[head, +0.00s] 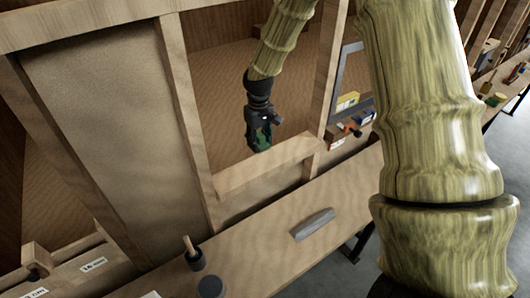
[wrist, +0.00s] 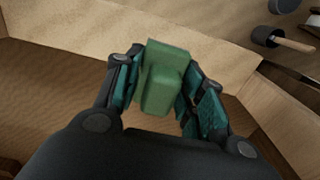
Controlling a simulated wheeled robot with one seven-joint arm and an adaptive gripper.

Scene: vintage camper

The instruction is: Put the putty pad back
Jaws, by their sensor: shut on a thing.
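My gripper (head: 260,136) hangs pointing down in the wooden opening at the upper middle of the head view. It is shut on a green blocky thing, which I take to be the putty pad (wrist: 164,78). In the wrist view the pad has a wide flat part with a narrower raised part, and the dark teal fingers sit on both sides of it. In the head view only a bit of green shows between the fingers. The pad is at or above a wooden ledge (head: 265,168); I cannot tell whether they touch.
A workbench (head: 260,243) runs below with a grey elongated piece (head: 313,223) on it. Coloured boxes (head: 347,101) sit right of the opening. Much of the bench top is bare.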

